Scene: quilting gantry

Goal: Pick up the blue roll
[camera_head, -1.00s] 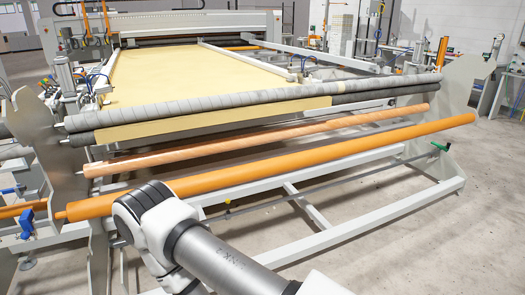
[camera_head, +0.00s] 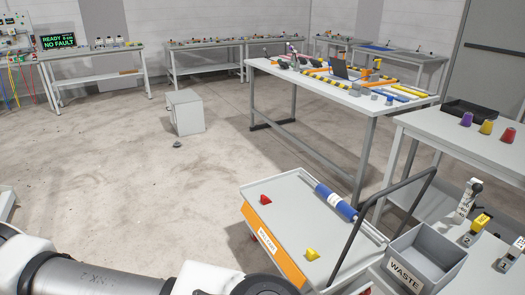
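The blue roll (camera_head: 335,200) lies on the flat top of a grey cart (camera_head: 283,200) at the lower right of the head view. A thin pale rod extends from both of its ends, and it slants from upper left to lower right. Nothing is holding it. Part of one of my arms crosses the bottom left corner, apart from the roll. Neither of my grippers is in view.
A cluttered workbench (camera_head: 345,97) is behind.

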